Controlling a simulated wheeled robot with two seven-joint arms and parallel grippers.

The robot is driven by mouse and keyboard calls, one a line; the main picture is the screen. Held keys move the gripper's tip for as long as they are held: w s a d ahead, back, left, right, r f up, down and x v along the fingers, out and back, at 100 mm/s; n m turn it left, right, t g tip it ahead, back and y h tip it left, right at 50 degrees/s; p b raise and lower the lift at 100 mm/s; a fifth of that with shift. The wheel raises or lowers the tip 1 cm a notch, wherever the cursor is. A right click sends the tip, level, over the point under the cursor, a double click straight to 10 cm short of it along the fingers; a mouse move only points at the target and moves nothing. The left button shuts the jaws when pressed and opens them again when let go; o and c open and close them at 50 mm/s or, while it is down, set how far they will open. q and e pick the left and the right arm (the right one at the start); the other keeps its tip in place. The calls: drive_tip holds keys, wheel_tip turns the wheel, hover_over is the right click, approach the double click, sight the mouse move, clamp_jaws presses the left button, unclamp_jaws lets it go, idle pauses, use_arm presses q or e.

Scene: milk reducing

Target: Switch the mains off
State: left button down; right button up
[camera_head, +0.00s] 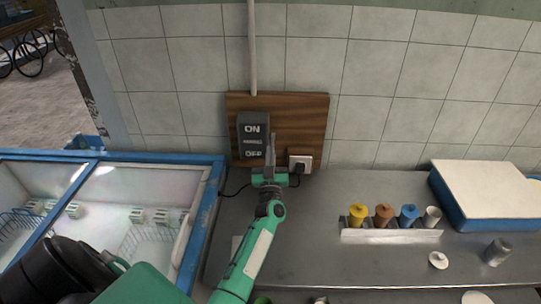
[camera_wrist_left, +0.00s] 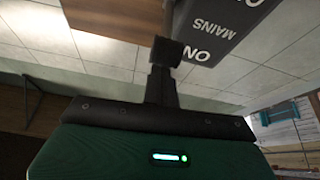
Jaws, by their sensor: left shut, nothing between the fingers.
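The mains switch (camera_head: 251,128) is a dark grey box on a wooden board (camera_head: 301,118) on the tiled wall, marked ON at the top and OFF at the bottom. It also shows in the left wrist view (camera_wrist_left: 232,22), upside down, with the word MAINS between. My left gripper (camera_head: 271,145) is shut and empty, its fingers pointing up at the box's right edge. In the left wrist view the shut fingers (camera_wrist_left: 166,60) lie beside the box. I cannot tell whether they touch it. The lever and its position cannot be made out. My right gripper is not in view.
A white socket with a black plug (camera_head: 300,166) sits just right of my left gripper. A blue-framed freezer (camera_head: 212,190) stands left. On the steel counter (camera_head: 330,210) are a rack of coloured bottles (camera_head: 390,236) and a blue-and-white box (camera_head: 490,196).

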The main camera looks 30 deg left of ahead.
use_arm(q)
drive_tip(key=shift+f, duration=0.1)
wheel_tip(320, 180, down, 7)
drive_tip(key=b, duration=0.4)
drive_tip(key=shift+w+a+b, duration=0.15)
drive_tip(key=shift+w+b, duration=0.15)
drive_tip(key=shift+b, duration=0.1)
idle(0.6)
drive_tip(key=s+d+p, duration=0.5)
drive_tip(key=s+d, duration=0.3)
drive_tip(key=s, duration=0.4)
drive_tip(key=shift+s+f, duration=0.15)
drive_tip(key=shift+f, duration=0.3)
drive_tip(key=shift+d, duration=0.1)
